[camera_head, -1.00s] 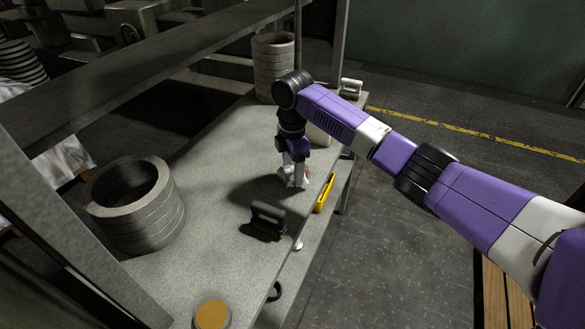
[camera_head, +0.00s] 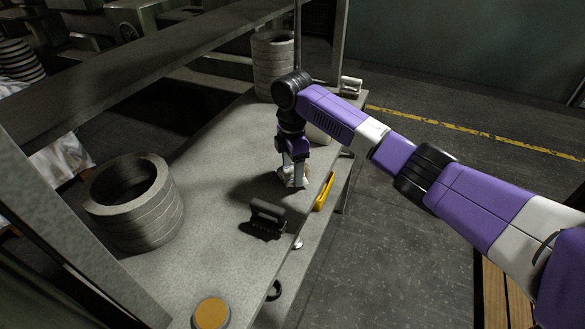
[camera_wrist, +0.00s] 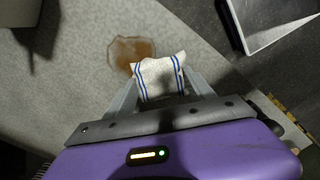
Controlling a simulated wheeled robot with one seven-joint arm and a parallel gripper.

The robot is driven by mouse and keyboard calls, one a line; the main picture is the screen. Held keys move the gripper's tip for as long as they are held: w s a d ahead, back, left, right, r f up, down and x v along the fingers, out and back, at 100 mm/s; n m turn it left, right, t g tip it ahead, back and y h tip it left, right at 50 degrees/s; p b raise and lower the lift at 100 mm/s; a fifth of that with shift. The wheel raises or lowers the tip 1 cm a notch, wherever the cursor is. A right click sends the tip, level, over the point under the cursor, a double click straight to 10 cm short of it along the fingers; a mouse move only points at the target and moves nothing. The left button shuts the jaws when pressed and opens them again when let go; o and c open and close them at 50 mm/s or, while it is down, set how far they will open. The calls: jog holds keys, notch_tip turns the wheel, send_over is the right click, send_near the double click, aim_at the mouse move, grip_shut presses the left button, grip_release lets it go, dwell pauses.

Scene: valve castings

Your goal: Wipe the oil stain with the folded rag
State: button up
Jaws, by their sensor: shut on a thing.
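The folded rag (camera_wrist: 160,77) is white with blue stripes and sits between the fingers of my gripper (camera_wrist: 162,88) in the wrist view. My gripper is shut on it. The oil stain (camera_wrist: 125,50) is a brown patch on the grey bench top, just beyond and to the left of the rag; the rag's edge overlaps or borders it. In the head view my gripper (camera_head: 292,182) points down at the bench near its right edge, with a little of the rag showing pale at the fingertips. The stain is hidden there. I cannot tell whether the rag touches the bench.
Stacked rings (camera_head: 135,203) stand at left, another stack (camera_head: 273,65) behind. A round orange-topped item (camera_head: 212,314) is at the front.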

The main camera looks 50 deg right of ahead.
jog(key=shift+f+b, duration=0.3)
jog(key=shift+f, duration=0.4)
jog(key=shift+w+d, duration=0.1)
